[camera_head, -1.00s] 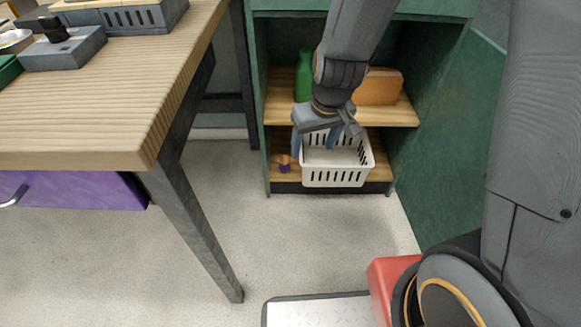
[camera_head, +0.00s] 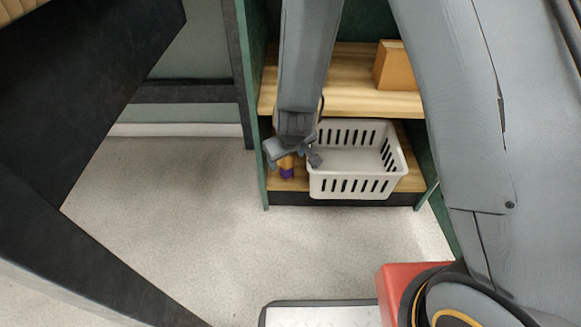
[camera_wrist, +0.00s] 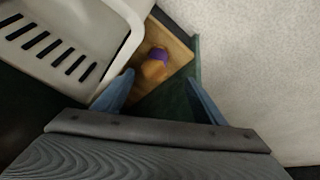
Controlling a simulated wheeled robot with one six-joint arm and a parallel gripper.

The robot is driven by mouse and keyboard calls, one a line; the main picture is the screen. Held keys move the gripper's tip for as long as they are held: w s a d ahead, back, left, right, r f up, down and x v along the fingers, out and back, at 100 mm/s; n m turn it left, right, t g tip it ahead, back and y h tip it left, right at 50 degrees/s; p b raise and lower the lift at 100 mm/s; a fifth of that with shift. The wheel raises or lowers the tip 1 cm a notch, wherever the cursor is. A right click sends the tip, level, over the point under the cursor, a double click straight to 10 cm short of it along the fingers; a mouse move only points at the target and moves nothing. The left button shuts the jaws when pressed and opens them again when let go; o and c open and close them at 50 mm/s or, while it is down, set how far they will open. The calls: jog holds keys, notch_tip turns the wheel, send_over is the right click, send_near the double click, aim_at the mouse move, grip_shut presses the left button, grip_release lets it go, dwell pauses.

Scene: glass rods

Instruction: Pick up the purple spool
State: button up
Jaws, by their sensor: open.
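The purple spool (camera_head: 286,172) shows as a purple band with an orange-tan part on the lower wooden shelf, left of the white basket. It also shows in the wrist view (camera_wrist: 160,54), ahead of the fingers and near the shelf's corner. My gripper (camera_head: 291,161) is open, close to the spool and partly covering it in the head view. In the wrist view its two blue fingers (camera_wrist: 162,98) are apart with nothing between their tips. I cannot tell exactly how far the fingers are from the spool.
The white slotted basket (camera_head: 345,186) stands right beside the spool, and one finger is close to its rim. The green cabinet side wall (camera_head: 252,130) bounds the left. An upper shelf (camera_head: 350,103) holds an orange-brown block (camera_head: 392,68).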

aim_at(286, 163)
jog(key=w+f+b, duration=0.1)
jog(key=w+f, duration=0.1)
jog(key=f, duration=0.1)
jog(key=shift+w+d+b, duration=0.25)
jog(key=shift+d+b, duration=0.05)
jog(key=shift+b, duration=0.1)
jog(key=b+x, duration=0.4)
jog(key=x, duration=0.1)
jog(key=shift+a, duration=0.2)
jog(key=c, duration=1.1)
jog(key=shift+r, duration=0.1)
jog(key=shift+c, duration=0.2)
